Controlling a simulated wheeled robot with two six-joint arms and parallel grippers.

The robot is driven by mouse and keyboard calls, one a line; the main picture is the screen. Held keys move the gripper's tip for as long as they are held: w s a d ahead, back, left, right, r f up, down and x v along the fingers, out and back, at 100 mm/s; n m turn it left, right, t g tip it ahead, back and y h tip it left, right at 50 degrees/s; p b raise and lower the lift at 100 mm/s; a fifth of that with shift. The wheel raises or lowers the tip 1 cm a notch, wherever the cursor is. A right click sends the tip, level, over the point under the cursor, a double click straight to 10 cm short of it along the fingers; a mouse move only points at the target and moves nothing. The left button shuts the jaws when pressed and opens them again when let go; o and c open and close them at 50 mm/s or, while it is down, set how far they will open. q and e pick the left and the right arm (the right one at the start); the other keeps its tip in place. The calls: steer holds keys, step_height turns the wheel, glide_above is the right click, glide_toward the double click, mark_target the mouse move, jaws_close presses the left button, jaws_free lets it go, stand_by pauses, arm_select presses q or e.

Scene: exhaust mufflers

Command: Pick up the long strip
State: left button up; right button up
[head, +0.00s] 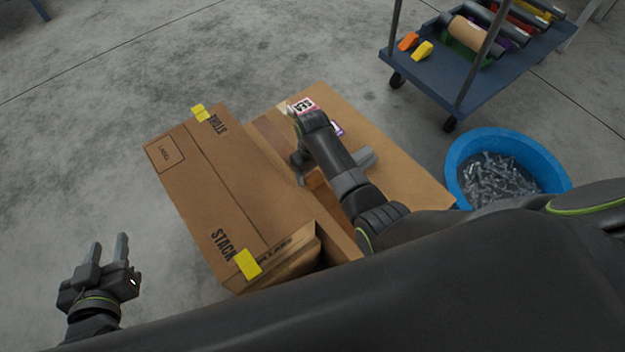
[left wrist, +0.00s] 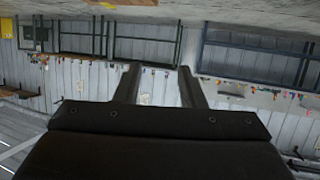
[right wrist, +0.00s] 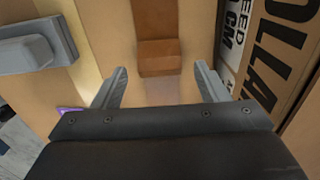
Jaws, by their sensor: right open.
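A small brown part, perhaps the same strip, shows beside my right arm in the head view (head: 319,188). My right gripper (right wrist: 160,66) is open over the box, its fingertips on either side of the strip's near end with gaps between. In the head view its jaws are partly hidden by my arm. My left gripper (head: 108,248) is open and empty, left of the boxes above the floor.
A grey part (right wrist: 25,52) lies left of my right gripper. A blue tub (head: 455,165) of metal pieces and a blue cart (head: 480,90) stand at the right.

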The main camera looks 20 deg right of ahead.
mark_target(312, 178)
step_height(312, 178, down, 2)
steer(key=shift+f+b, duration=0.2)
steer(key=shift+b, duration=0.45)
arm_select(q)
step_height(312, 178, up, 10)
steer(key=w+m+t+y, duration=0.1)
steer(key=w+t, duration=0.1)
steer(key=t, duration=0.4)
steer(key=shift+w+a+r+t, duration=0.15)
steer(key=shift+a+t, duration=0.05)
steer(key=shift+t, duration=0.1)
arm_select(e)
steer(key=shift+f, duration=0.1)
steer(key=c, duration=1)
